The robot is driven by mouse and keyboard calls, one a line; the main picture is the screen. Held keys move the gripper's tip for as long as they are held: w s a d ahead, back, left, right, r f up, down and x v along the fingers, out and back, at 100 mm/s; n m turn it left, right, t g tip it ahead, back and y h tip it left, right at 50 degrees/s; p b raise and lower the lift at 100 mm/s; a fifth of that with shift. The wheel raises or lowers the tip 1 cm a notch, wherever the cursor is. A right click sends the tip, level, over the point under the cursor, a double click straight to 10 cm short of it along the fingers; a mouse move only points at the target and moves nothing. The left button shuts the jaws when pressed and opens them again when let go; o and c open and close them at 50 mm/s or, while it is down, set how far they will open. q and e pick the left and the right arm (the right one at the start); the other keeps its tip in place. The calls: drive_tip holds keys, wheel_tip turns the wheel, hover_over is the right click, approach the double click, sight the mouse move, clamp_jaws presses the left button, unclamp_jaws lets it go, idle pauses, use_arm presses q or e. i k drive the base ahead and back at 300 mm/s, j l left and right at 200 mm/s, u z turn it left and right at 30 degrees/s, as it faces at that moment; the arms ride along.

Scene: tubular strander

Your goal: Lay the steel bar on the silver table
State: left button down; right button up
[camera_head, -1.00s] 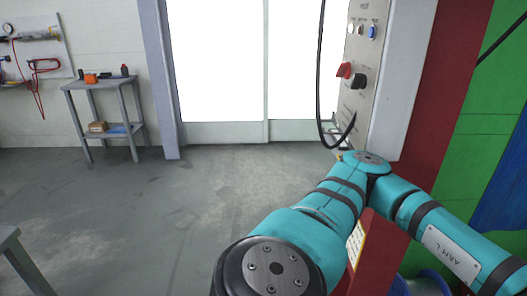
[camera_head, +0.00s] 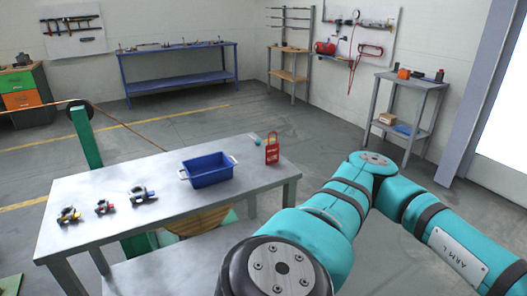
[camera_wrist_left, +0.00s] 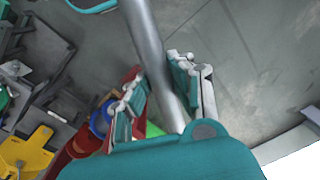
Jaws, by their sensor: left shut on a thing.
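The steel bar (camera_wrist_left: 148,38) shows in the left wrist view as a long, smooth grey cylinder running between the fingers of my left gripper (camera_wrist_left: 160,78). The gripper is shut on it. The bar's upper end runs out of the picture, and its lower part goes behind the gripper body. In the head view my left arm reaches in at the lower right, but its gripper and the bar are hidden. The silver table (camera_head: 115,187) stands left of my arm, with bare metal at its back left and front. My right gripper is in neither view.
On the table are a blue bin (camera_head: 208,170), a red padlock-shaped tag (camera_head: 272,150) and several small clamp-like parts (camera_head: 105,207). A green post (camera_head: 86,138) with a wheel and cable stands behind it. A blue workbench (camera_head: 180,70) and a grey side table (camera_head: 412,82) stand farther back.

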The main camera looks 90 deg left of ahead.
sight(168, 180)
drive_tip(key=u, duration=2.05)
drive_tip(key=i+j+u, duration=0.35)
drive_tip(key=i+j, duration=0.15)
drive_tip(key=i+j+u, duration=0.4)
drive_tip(key=i, duration=0.2)
drive_tip(key=i+l, duration=0.15)
